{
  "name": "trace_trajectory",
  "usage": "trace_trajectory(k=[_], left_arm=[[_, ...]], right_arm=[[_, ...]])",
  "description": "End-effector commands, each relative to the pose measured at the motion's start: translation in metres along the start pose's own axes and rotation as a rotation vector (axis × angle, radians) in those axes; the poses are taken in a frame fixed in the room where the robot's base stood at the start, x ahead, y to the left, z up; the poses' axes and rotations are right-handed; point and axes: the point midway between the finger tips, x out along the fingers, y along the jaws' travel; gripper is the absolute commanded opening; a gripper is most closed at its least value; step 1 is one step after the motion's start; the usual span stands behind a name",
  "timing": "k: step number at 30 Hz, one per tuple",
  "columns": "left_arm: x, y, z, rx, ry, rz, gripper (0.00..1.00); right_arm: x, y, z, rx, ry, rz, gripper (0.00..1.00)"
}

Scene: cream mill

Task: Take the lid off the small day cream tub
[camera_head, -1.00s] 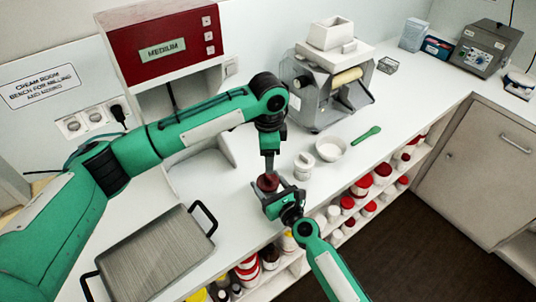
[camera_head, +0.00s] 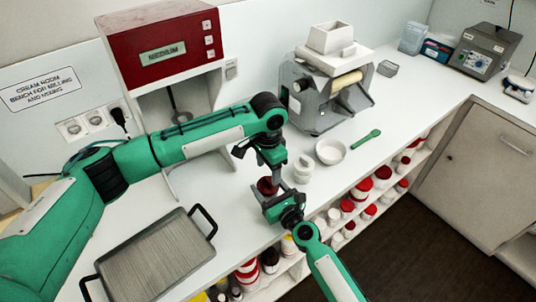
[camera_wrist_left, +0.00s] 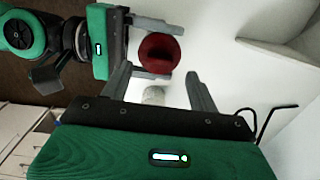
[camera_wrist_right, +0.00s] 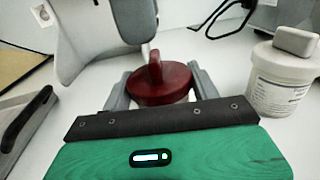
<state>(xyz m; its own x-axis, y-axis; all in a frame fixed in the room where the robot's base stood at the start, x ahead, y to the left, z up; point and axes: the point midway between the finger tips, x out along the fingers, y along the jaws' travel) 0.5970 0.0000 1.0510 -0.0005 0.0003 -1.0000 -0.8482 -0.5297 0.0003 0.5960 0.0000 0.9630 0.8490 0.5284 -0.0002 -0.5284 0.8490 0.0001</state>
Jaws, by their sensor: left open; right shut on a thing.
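My left gripper (camera_head: 262,164) is open and empty, just above and beside the red lid. A white tub with a white lid (camera_head: 303,168) stands close to the right, its label too small to read (camera_wrist_right: 283,82). The red tub's lower part is hidden.
A white dish (camera_head: 331,151) and green spatula (camera_head: 366,139) lie to the right, before the grey mill (camera_head: 325,95). A tray with black handles (camera_head: 150,262) lies at the front left. The red-topped machine (camera_head: 165,50) stands behind. Shelves of jars are below the bench edge.

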Motion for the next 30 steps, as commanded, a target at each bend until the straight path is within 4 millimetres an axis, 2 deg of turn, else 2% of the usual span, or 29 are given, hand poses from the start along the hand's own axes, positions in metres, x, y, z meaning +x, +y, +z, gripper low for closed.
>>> trace_trajectory(k=[3,9,20,28,30], left_arm=[[0.020,0.000,0.000,-0.001,-0.001,0.001,0.61],[0.038,0.000,0.000,0.001,0.000,0.000,0.61],[0.043,0.000,0.000,0.001,0.000,0.000,0.61],[0.043,0.000,0.000,0.001,0.000,0.000,0.08],[0.043,0.000,0.000,0.001,0.000,0.000,0.07]], right_arm=[[0.000,0.000,0.000,0.000,0.000,0.000,0.20],[0.000,0.000,0.000,0.000,0.000,0.000,0.20],[0.000,0.000,0.000,0.000,0.000,0.000,0.20],[0.000,0.000,0.000,0.000,0.000,0.000,0.20],[0.000,0.000,0.000,0.000,0.000,0.000,0.20]])
